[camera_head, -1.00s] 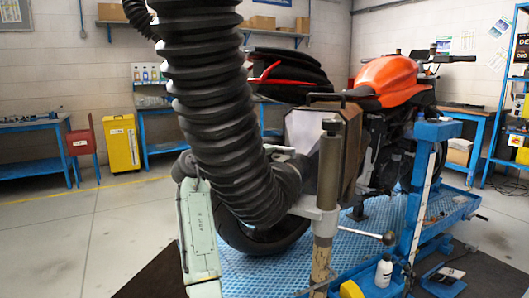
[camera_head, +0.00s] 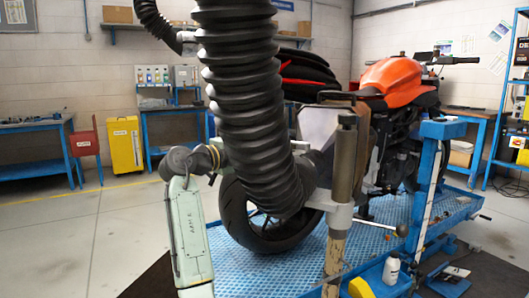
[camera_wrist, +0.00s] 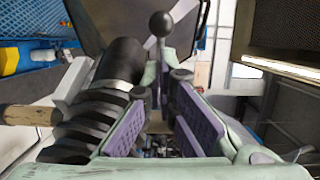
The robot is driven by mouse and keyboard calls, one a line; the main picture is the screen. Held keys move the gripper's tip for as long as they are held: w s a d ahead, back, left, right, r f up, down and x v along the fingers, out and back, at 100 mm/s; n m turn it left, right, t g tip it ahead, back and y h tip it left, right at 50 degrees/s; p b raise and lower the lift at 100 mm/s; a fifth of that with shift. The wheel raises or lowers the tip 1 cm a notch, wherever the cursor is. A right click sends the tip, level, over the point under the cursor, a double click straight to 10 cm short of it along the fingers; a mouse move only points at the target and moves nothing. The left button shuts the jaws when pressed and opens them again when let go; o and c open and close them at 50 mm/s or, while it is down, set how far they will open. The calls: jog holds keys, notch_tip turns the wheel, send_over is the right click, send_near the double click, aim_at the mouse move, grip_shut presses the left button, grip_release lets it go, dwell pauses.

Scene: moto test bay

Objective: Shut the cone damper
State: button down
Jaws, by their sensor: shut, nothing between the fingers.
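The cone (camera_head: 347,125) is a boxy funnel at the end of a thick black hose (camera_head: 240,80), behind the motorcycle. In the wrist view the dark cone (camera_wrist: 105,18) fills the top, with the hose (camera_wrist: 95,120) at left. A lever with a dark ball knob (camera_wrist: 162,23) stands in front of the cone, just beyond my fingertips. My gripper (camera_wrist: 166,78) is shut and empty, its purple-padded fingers below the knob. Contact with the lever cannot be told. In the head view the gripper is hidden behind the hose; the damper flap's position is not clear.
The motorcycle (camera_head: 390,80) stands on a blue lift (camera_head: 290,270). A white bottle (camera_head: 391,268) is at front right. Open floor (camera_head: 60,240) lies at left.

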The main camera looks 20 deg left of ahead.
jog(key=shift+s+a+b, duration=0.3)
jog(key=shift+s+a, duration=1.5)
jog(key=shift+a, duration=0.3)
